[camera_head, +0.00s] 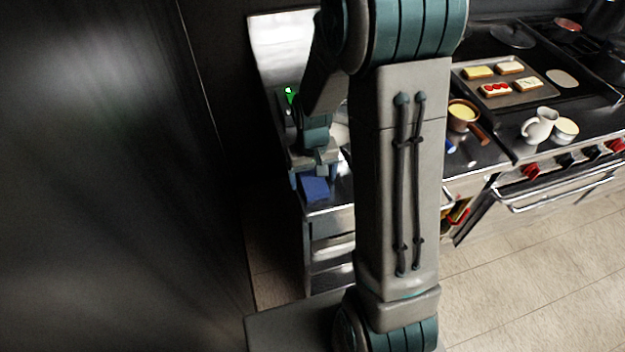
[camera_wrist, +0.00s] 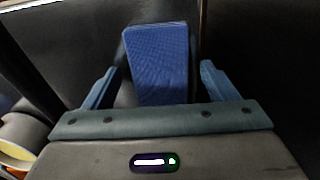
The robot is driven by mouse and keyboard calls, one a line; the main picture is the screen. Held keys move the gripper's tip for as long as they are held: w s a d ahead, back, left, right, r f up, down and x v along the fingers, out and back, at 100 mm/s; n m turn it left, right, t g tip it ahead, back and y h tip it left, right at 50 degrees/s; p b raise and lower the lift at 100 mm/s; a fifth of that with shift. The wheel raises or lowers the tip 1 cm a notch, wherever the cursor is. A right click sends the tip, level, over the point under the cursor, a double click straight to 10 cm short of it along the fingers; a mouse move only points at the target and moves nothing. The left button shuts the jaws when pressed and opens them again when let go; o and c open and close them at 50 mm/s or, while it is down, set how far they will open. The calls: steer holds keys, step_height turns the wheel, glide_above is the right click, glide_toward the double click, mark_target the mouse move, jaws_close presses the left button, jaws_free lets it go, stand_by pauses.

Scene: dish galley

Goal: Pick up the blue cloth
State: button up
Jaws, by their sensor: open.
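The blue cloth (camera_head: 314,188) lies near the front edge of the metal counter in the head view, just below my gripper (camera_head: 312,180). In the wrist view the blue cloth (camera_wrist: 158,62) is a textured blue rectangle between the two blue fingers of my gripper (camera_wrist: 158,85). The fingers are spread wide, with a gap on each side of the cloth. The lower end of the cloth is hidden behind the gripper's body in the wrist view. My arm covers much of the counter in the head view.
A tray (camera_head: 528,98) of toasts, a white jug (camera_head: 539,125), a yellow-filled pot (camera_head: 462,115) and a small bowl (camera_head: 565,130) stand on the stove side at right. A dark wall or panel (camera_head: 100,180) fills the left.

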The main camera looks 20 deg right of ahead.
mark_target(313, 179)
steer(key=c, duration=1.1)
step_height(313, 179, up, 10)
steer(key=shift+b, duration=0.6)
steer(key=shift+o, duration=1.4)
steer(key=shift+c, duration=0.7)
